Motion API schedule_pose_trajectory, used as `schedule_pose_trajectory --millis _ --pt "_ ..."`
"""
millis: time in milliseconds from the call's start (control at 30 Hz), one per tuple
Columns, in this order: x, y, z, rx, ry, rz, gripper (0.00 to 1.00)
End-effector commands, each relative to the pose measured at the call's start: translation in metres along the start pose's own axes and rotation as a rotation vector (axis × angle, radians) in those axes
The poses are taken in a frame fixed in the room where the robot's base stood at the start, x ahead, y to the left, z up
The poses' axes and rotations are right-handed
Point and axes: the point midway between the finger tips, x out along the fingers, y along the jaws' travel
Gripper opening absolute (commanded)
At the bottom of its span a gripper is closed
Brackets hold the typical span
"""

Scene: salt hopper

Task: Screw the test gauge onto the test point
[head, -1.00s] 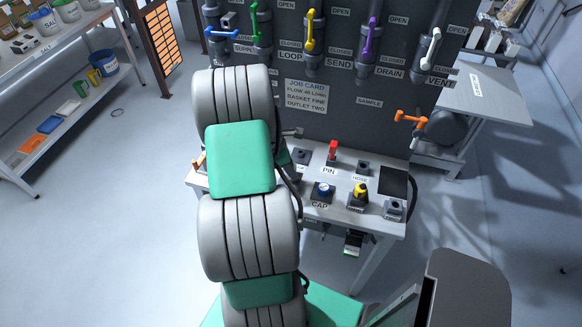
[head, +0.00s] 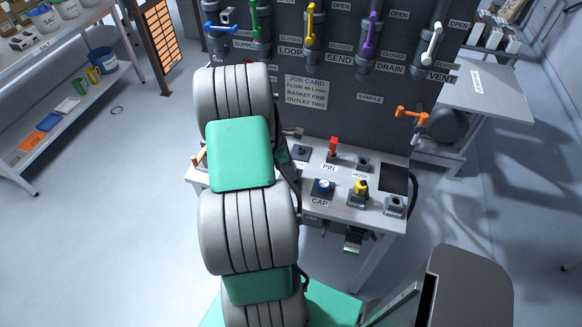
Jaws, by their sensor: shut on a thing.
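My arm (head: 240,155) rises through the middle of the head view and covers part of the bench and panel. My gripper is hidden behind it, so I cannot see its jaws or what they hold. I cannot make out the test gauge. I cannot identify the test point either. A small grey fitting (head: 293,132) shows just right of my arm, low on the panel, but I cannot tell what it is.
The bench (head: 338,207) carries a red pin (head: 333,147), a blue-topped cap (head: 322,187) and a yellow-topped part (head: 360,189). The dark panel (head: 375,115) behind has several coloured valve handles and a job card (head: 306,92). A shelf (head: 60,100) stands left; floor between is clear.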

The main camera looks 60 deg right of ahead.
Motion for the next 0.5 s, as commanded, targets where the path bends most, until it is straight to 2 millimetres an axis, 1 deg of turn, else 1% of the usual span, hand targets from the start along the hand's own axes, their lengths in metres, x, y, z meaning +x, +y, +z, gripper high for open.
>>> schedule_pose_trajectory --millis 100,133,200,400,467,500 --pt "0.0024 0.0012 -0.0010 0.193 0.000 -0.070 0.00" --pt "0.0021 0.0006 -0.0008 0.227 0.000 -0.083 0.00" --pt "0.0010 -0.0001 -0.0004 0.260 -0.001 -0.096 0.00" --pt "0.0011 0.0001 -0.0004 0.278 0.000 -0.102 0.00" --pt "0.0026 0.0006 -0.0007 0.359 0.000 -0.131 0.00" --pt "0.0038 0.0006 -0.0009 0.431 0.000 -0.158 0.00"
